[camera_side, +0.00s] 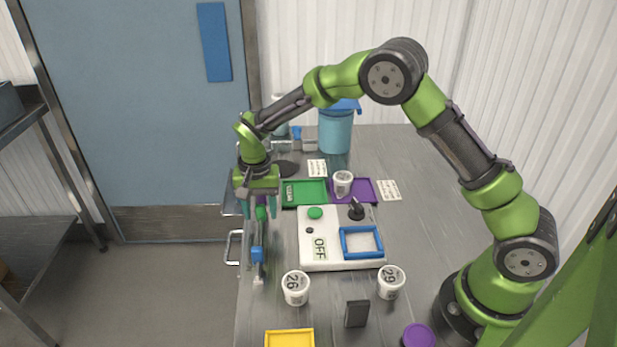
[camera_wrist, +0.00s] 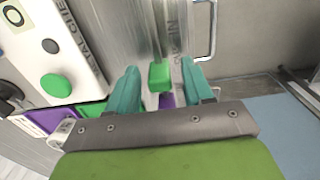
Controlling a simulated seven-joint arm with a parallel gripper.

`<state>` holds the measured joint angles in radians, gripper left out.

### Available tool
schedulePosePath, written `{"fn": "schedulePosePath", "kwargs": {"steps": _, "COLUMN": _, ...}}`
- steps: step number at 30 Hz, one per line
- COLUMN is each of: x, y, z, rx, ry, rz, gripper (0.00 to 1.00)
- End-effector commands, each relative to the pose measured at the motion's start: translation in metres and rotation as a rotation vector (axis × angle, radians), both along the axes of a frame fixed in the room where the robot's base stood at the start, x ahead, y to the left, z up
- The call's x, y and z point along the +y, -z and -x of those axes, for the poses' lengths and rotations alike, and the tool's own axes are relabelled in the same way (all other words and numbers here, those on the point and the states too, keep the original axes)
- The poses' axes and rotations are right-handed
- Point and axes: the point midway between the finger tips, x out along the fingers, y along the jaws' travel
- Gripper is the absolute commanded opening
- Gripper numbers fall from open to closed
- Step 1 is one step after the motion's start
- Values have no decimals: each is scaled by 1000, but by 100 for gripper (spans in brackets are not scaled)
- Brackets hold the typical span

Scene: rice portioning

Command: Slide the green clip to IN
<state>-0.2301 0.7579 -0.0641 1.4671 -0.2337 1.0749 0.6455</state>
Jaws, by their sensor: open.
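The green clip (camera_side: 261,213) is at the left edge of the table, on a narrow strip running front to back. In the wrist view the green clip (camera_wrist: 159,76) is a small block between my two teal fingers, with gaps on both sides. My gripper (camera_side: 260,208) points down over it, fingers apart and empty; the wrist view shows the open fingers too (camera_wrist: 160,88). Partly legible lettering (camera_wrist: 177,28) lies beside the strip in the wrist view; I cannot tell for sure where IN is marked.
A blue piece (camera_side: 257,254) sits nearer on the same strip. The white control box (camera_side: 348,258) with an OFF display stands to the right. Green (camera_side: 291,204) and purple (camera_side: 386,199) trays lie behind it. Cups marked 26 (camera_side: 295,288) and 29 (camera_side: 391,282) stand in front.

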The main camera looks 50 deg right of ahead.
Motion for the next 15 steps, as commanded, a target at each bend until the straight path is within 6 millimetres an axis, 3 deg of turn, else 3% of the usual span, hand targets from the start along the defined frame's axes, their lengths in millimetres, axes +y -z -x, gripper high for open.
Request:
{"fn": "schedulePosePath", "kwargs": {"steps": 1, "x": 0, "y": 0, "z": 0, "rx": 0, "ry": 0, "rz": 0, "gripper": 50}}
{"fn": "schedulePosePath", "kwargs": {"steps": 11, "x": 0, "y": -1, "z": 0, "rx": 0, "ry": 0, "rz": 0, "gripper": 0}}
{"fn": "schedulePosePath", "kwargs": {"steps": 15, "x": 0, "y": -1, "z": 0, "rx": -1, "ry": 0, "rz": 1, "gripper": 0}}
